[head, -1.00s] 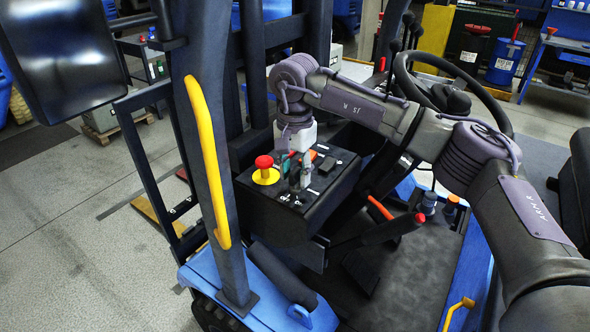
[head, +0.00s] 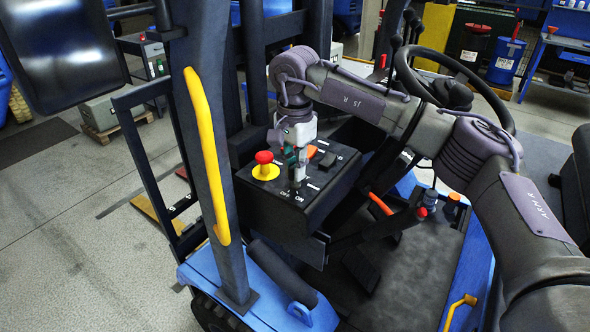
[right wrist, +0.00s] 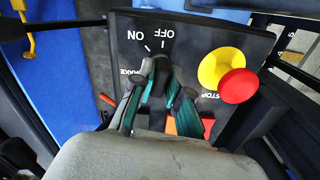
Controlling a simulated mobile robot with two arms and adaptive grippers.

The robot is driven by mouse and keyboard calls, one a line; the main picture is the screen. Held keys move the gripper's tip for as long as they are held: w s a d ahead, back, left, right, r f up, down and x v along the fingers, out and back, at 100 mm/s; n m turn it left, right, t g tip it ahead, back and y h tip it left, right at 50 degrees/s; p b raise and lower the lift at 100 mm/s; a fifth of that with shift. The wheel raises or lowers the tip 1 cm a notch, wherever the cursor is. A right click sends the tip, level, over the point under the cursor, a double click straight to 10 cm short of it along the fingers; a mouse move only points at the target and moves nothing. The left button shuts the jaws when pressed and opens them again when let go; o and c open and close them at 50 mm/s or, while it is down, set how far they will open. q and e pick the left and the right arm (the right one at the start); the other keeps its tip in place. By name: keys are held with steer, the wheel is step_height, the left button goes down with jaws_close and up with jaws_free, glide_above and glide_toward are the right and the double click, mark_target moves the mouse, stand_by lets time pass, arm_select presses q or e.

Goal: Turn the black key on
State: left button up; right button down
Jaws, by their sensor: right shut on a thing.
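The black key (right wrist: 160,70) stands in the sloping black control panel (right wrist: 225,38), below the ON and OFF marks in the right wrist view. My right gripper (right wrist: 161,80) is shut on the key, with its green-padded fingers on either side of it. In the head view the right gripper (head: 297,180) points down at the front part of the panel (head: 277,217), and its fingers hide most of the key. I cannot tell exactly which mark the key points to. My left gripper is in neither view.
A red stop button on a yellow base (head: 265,166) sits close beside the gripper. An orange switch (right wrist: 188,127) is partly behind a finger. A yellow grab bar (head: 207,155) on a post stands left of the panel, and a steering wheel (head: 405,75) is behind my right arm.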

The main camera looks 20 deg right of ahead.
steer(key=m+b, duration=0.1)
steer(key=m, duration=0.2)
steer(key=shift+f+b, duration=0.1)
steer(key=shift+b, duration=0.2)
steer(key=shift+m+b, duration=0.55)
steer(key=shift+m, duration=1.45)
steer(key=c, duration=1.1)
jaws_free()
steer(key=shift+c, duration=0.2)
step_height(320, 180, up, 12)
